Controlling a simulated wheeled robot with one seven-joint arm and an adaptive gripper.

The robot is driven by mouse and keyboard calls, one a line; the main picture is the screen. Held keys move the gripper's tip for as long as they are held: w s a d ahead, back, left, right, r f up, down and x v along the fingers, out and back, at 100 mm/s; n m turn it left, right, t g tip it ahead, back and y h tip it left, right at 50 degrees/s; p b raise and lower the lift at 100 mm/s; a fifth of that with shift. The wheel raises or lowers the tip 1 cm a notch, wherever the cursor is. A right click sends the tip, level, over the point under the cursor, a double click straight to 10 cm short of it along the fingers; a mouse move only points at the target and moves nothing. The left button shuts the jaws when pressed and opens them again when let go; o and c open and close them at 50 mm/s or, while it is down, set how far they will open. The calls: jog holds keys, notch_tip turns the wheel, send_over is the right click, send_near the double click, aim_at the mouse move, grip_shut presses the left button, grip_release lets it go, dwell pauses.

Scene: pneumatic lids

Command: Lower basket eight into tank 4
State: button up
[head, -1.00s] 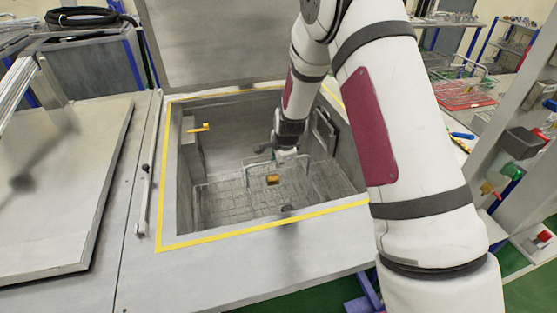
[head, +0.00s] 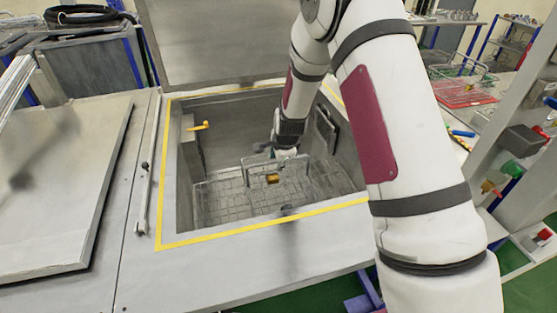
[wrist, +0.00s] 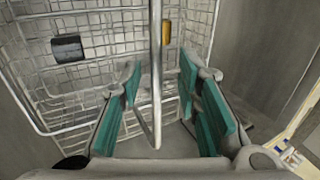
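The wire basket (head: 225,200) is down inside the open tank (head: 250,233), level, with a yellow tag (head: 273,179) on it. Whether it rests on the tank floor is hard to tell. My gripper (head: 288,154) is inside the tank, at the basket's raised handle (head: 258,159). In the wrist view, my gripper (wrist: 159,76) has its teal-padded fingers apart, one on each side of the handle bar (wrist: 155,60), with visible gaps. The basket's mesh (wrist: 110,30) lies beyond the fingers. No number is readable on the basket.
The tank's raised lid (head: 215,40) stands behind the opening. A yellow lever (head: 200,126) is on the tank's left inner wall. A closed lid (head: 60,190) lies to the left. A red tray with a wire basket (head: 462,92) stands at the back right.

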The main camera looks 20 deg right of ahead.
jog(key=shift+s+f, duration=0.1)
jog(key=w+r+p+v, duration=0.1)
jog(key=w+p+v, duration=0.1)
jog(key=v, duration=0.9)
jog(key=w+r+p+v, duration=0.1)
jog(key=w+p+v, duration=0.2)
jog(key=v, duration=0.9)
jog(key=shift+r, duration=0.15)
jog(key=s+r+n+y+b, duration=0.1)
jog(key=s+r+n, duration=0.7)
jog(key=s+r, duration=0.55)
jog(key=s+n+h+b, duration=0.1)
jog(key=s+n, duration=0.9)
jog(key=s, duration=1.1)
jog(key=shift+f, duration=0.5)
